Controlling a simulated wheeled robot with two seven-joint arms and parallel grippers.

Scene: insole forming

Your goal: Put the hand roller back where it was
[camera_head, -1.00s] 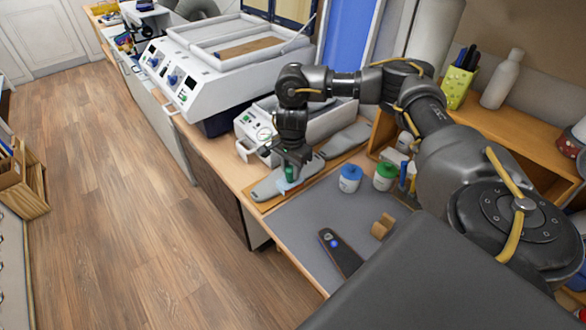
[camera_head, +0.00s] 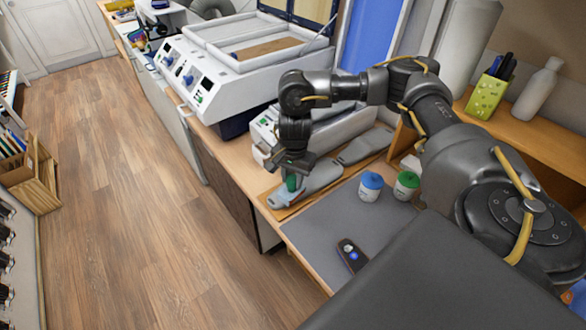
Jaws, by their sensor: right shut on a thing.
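My right gripper (camera_head: 291,168) is shut on the green handle of the hand roller (camera_head: 291,183). The handle points down from the jaws, over the near end of a grey insole form (camera_head: 318,177). The roller's head is too small to make out, and I cannot tell whether it touches the form. A second grey form (camera_head: 365,147) lies farther back to the right. Both forms lie on a thin wooden board (camera_head: 268,204). My left gripper is not in view.
A grey mat (camera_head: 318,220) covers the bench in front of the board. A blue-lidded jar (camera_head: 370,186), a green-lidded jar (camera_head: 405,185) and a dark handheld device (camera_head: 352,256) stand or lie on it. A white machine (camera_head: 262,128) is close behind the gripper.

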